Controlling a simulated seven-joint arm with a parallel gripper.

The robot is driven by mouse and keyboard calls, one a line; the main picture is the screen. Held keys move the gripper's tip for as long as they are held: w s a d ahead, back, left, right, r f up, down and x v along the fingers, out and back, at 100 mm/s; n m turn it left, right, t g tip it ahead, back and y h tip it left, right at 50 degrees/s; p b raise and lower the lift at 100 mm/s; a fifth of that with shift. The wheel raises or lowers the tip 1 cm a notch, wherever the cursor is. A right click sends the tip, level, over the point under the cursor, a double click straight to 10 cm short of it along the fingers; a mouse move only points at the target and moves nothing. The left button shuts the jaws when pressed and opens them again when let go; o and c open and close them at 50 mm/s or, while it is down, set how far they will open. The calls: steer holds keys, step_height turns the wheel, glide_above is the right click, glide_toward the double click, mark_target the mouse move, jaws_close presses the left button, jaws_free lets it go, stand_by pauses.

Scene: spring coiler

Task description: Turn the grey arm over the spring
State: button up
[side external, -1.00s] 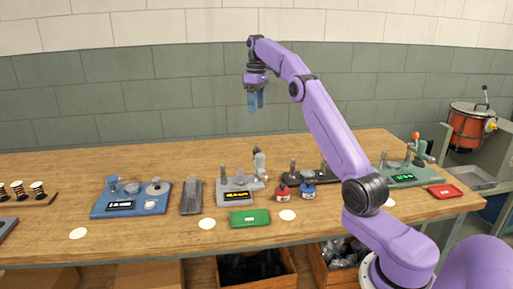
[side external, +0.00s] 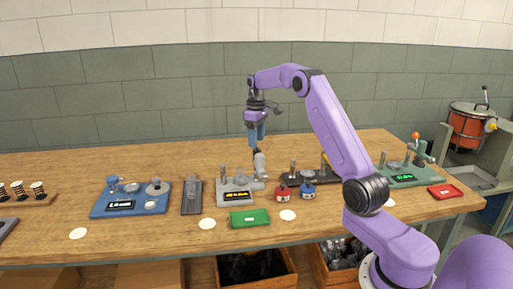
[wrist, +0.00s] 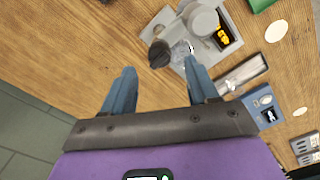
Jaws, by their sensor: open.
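The grey machine (side external: 236,197) with a yellow-lit display stands mid-bench; it also shows at the top of the wrist view (wrist: 232,42). A grey upright part (side external: 260,164) with a dark end stands at its right side, seemingly the grey arm. In the wrist view a dark round knob (wrist: 159,54) sits beside a pale grey part (wrist: 180,52) and a grey cylinder (wrist: 202,19). I cannot make out the spring clearly. My gripper (side external: 257,141) is open and empty, pointing down above the upright part. In the wrist view its blue fingertips (wrist: 158,70) lie apart, with the knob just beyond them.
A blue machine (side external: 105,208) and a dark grey stand (side external: 191,198) are to the left. A green tray (side external: 249,218) lies in front.

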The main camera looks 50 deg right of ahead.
steer(key=shift+f, duration=2)
jaws_close()
